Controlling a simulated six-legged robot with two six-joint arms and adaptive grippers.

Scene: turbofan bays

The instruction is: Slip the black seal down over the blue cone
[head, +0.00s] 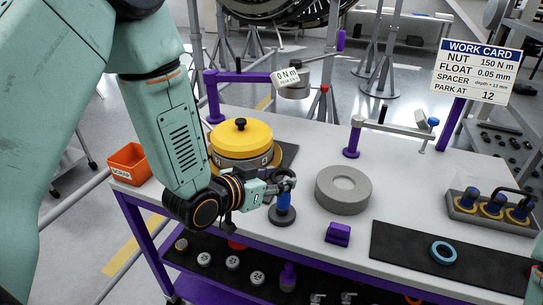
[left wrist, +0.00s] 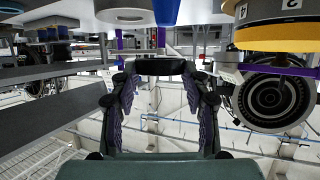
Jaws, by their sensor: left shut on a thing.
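My left gripper (head: 287,180) is shut on the black seal (left wrist: 160,67), a dark ring held between its fingertips in the left wrist view. In the head view the gripper is just above the blue cone (head: 284,203), which stands upright on a dark round base (head: 282,217). The blue cone also shows in the left wrist view (left wrist: 166,12), cut off by the top edge, with a gap in the picture between it and the seal. The fingers partly hide the seal and the cone's top in the head view. My right gripper is not in view.
A yellow-topped round unit (head: 241,137) stands close behind the gripper. A grey ring block (head: 343,188) and a purple block (head: 338,234) are to the right. A black mat (head: 400,245) holds a blue ring (head: 444,252). An orange bin (head: 127,163) is at left.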

